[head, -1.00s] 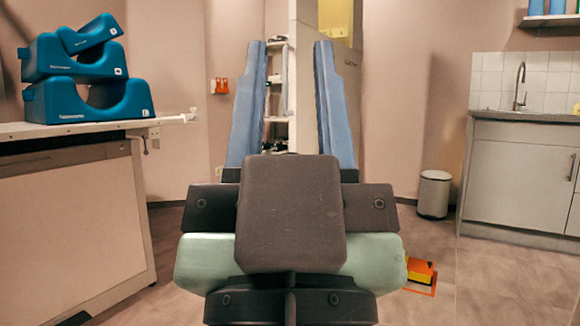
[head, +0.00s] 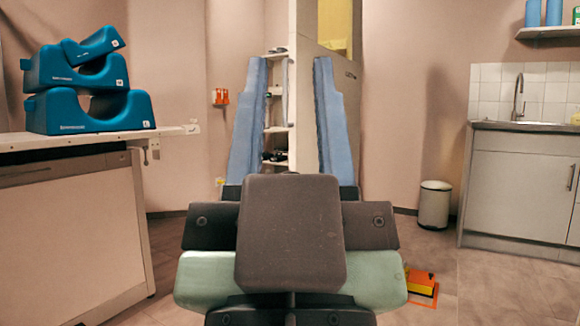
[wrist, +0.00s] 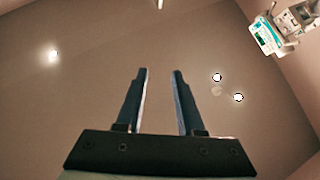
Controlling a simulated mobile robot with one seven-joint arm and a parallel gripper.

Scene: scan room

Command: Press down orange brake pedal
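An orange brake pedal (head: 421,278) lies low near the floor, just right of my arm in the head view, with an orange outline on the floor around it. My arm's dark and pale green links hide part of its left side. My gripper (wrist: 160,75) shows in the wrist view with its two fingers apart and nothing between them. It points up toward the ceiling, well away from the pedal. In the head view, two blue upright shapes stand above my arm.
A table (head: 60,137) with stacked blue cushions (head: 88,112) stands at the left. A sink cabinet (head: 515,185) stands at the right and a white bin (head: 434,205) at the back right. Floor (head: 490,285) right of the pedal is clear.

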